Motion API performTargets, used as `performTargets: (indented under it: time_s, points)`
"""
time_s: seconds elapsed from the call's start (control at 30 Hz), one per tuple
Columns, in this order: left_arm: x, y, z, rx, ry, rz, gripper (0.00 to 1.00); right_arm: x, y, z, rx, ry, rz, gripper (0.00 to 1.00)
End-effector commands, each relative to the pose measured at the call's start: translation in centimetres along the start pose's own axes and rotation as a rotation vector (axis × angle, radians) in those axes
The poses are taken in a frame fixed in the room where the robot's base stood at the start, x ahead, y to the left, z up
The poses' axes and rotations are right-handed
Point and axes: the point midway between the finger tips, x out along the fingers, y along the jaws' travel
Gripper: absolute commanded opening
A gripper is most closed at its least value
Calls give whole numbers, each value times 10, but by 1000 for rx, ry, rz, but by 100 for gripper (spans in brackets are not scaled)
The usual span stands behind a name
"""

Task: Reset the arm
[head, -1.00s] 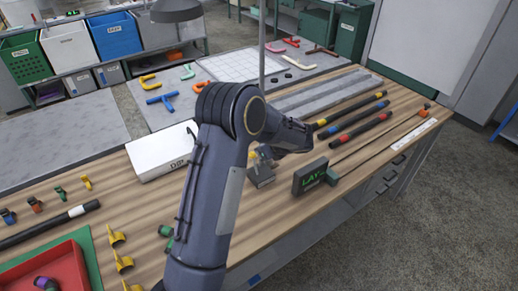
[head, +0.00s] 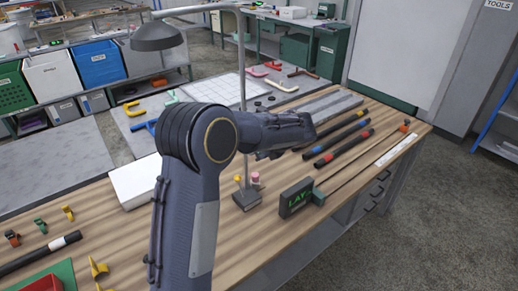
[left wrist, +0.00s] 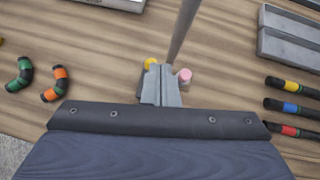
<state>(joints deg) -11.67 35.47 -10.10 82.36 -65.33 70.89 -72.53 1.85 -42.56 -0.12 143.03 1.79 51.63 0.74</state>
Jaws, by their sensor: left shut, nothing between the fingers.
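My left arm rises from the bottom of the head view to a bent elbow, and its forearm (head: 275,132) reaches right over the bench. I cannot make out its fingers there. In the left wrist view my left gripper (left wrist: 159,85) shows as two grey fingers close together, shut and empty. Behind it is the lamp pole (left wrist: 182,32), with a yellow piece (left wrist: 150,62) and a pink piece (left wrist: 185,75) beside it. I cannot tell the height between fingers and bench. The lamp base (head: 247,200) stands on the bench in the head view. My right gripper is not in view.
The LAY display box (head: 296,198) stands right of the lamp base. Several black hoses with coloured bands (head: 342,148) lie farther right. A white box (head: 132,182) is left of my arm, and the lamp head (head: 157,38) hangs above. Bare wood (head: 290,235) shows at the front.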

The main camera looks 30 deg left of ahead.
Motion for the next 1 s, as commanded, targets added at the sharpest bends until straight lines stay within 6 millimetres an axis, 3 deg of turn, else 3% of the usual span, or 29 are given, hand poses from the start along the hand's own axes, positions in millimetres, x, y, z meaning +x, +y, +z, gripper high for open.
performTargets:
  time_s: [0.23,0.37,0.47,0.63,0.8,1.0]
  points:
    - [0,2,0,-9,6,0,0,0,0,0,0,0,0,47]
    - [-6,25,4,-129,86,3,0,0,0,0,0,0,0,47]
    - [-18,64,2,-339,225,18,0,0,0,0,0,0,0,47]
    - [-56,144,-20,-807,526,97,0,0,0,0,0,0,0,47]
    - [-102,213,-58,-1263,808,238,0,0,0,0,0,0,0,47]
    - [-145,267,-108,-1693,1069,458,0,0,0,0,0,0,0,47]
